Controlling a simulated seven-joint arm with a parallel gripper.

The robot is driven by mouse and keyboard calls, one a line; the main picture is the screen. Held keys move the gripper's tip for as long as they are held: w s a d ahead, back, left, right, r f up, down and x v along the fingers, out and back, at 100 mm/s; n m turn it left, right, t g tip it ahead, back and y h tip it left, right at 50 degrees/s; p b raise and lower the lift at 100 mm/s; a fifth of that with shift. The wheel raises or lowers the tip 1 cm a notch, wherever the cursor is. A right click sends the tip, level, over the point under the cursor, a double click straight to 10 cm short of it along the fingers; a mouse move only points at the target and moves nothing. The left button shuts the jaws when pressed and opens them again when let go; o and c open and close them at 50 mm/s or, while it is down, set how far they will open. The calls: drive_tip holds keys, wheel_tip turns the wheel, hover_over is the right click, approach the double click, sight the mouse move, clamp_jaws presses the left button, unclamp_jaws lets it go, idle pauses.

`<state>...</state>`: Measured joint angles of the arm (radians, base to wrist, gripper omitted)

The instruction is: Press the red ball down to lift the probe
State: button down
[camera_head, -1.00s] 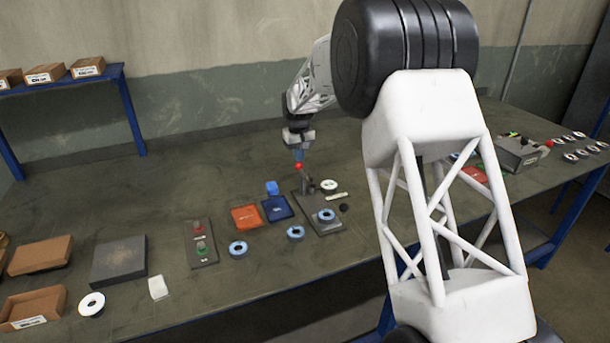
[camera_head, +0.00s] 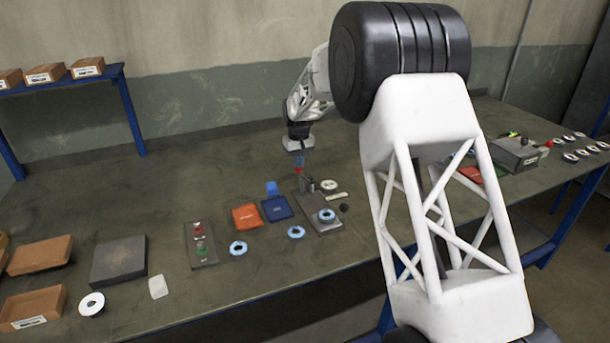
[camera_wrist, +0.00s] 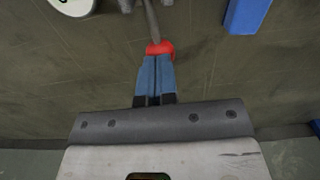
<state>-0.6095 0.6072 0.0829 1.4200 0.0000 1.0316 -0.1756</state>
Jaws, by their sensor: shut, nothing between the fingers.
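The red ball (camera_head: 298,171) is on the end of a lever on a small gauge stand (camera_head: 309,185). In the wrist view the ball (camera_wrist: 167,48) sits at the tips of my blue fingers, partly covered by them, with its lever running away behind it. My gripper (camera_head: 299,166) is shut and empty, points down and appears to touch the ball from above. A blue-and-white disc (camera_head: 327,215) lies on the stand's grey base plate (camera_head: 324,229). The probe is too small to make out clearly.
A blue block (camera_head: 272,188), a blue tray (camera_head: 277,209) and an orange tray (camera_head: 246,217) lie left of the stand. A white disc (camera_head: 329,185) and a small black knob (camera_head: 343,208) are to its right.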

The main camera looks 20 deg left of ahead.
idle(0.3)
wheel_tip(320, 180, up, 9)
idle(1.0)
idle(0.8)
drive_tip(key=s+d+r+m, duration=0.1)
drive_tip(key=s+d+r, duration=0.1)
drive_tip(key=d+r, duration=0.35)
drive_tip(key=s+d+r+m, duration=0.1)
drive_tip(key=s+d+r, duration=0.15)
drive_tip(key=d, duration=0.55)
drive_tip(key=s+d+r, duration=0.2)
drive_tip(key=d+r, duration=0.1)
drive_tip(key=d, duration=0.4)
drive_tip(key=s+d+r+m+t, duration=0.1)
drive_tip(key=s+d+r, duration=0.1)
drive_tip(key=s+d, duration=0.6)
drive_tip(key=s+d+r+m, duration=0.2)
drive_tip(key=s+d, duration=0.3)
drive_tip(key=d, duration=0.5)
drive_tip(key=s+d+f+m, duration=0.1)
drive_tip(key=s+d+f, duration=0.1)
drive_tip(key=s+d, duration=0.4)
drive_tip(key=s+d+f+m+t, duration=0.1)
drive_tip(key=s+d+f, duration=0.2)
drive_tip(key=s+d, duration=0.4)
drive_tip(key=s+d+f+m, duration=0.2)
drive_tip(key=s+d, duration=0.4)
drive_tip(key=s, duration=1.4)
drive_tip(key=shift+s+d+f+t, duration=0.25)
drive_tip(key=shift+f+t, duration=0.05)
